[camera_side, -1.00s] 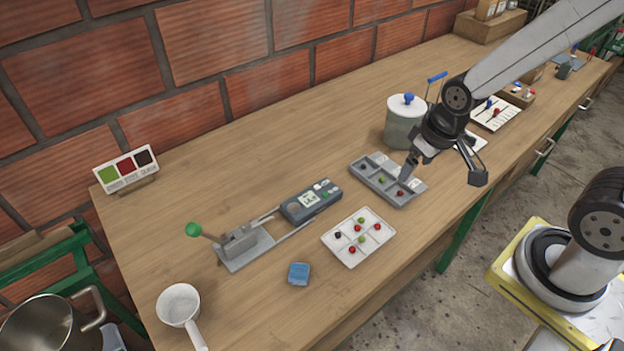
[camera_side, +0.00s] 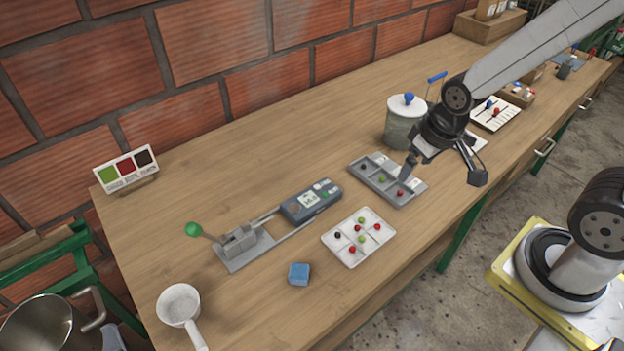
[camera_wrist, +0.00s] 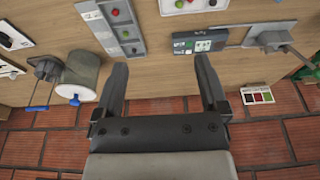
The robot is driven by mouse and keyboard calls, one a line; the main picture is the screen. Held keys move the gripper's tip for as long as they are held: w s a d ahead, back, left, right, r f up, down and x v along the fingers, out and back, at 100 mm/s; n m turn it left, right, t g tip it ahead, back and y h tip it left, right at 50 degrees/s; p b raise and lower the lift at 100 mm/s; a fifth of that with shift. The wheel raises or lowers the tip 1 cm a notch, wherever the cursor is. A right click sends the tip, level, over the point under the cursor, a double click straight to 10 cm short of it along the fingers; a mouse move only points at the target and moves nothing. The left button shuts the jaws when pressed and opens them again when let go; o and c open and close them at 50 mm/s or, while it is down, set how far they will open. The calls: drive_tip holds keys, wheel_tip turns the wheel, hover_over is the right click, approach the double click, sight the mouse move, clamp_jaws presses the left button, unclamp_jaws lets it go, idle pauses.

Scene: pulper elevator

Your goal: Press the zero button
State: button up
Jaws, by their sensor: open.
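A dark grey meter (camera_side: 312,201) with a pale display and small white and green buttons lies on the bench. Its button labels are too small to read, so I cannot tell which is the zero button. In the wrist view the meter (camera_wrist: 195,43) shows upper right, beyond the right finger. It joins a grey metal stand (camera_side: 243,246) with a green-knobbed lever (camera_side: 193,230). My gripper (camera_side: 443,172) is open and empty, to the right of the meter near the grey sorting tray. In the wrist view its fingers (camera_wrist: 160,65) are spread with bare wood between them.
The grey tray (camera_side: 403,199) and a white tray (camera_side: 350,254) hold small coloured balls. A lidded canister (camera_side: 407,130) stands behind my gripper. The bench behind the meter is clear.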

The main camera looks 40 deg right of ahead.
clamp_jaws()
idle(1.5)
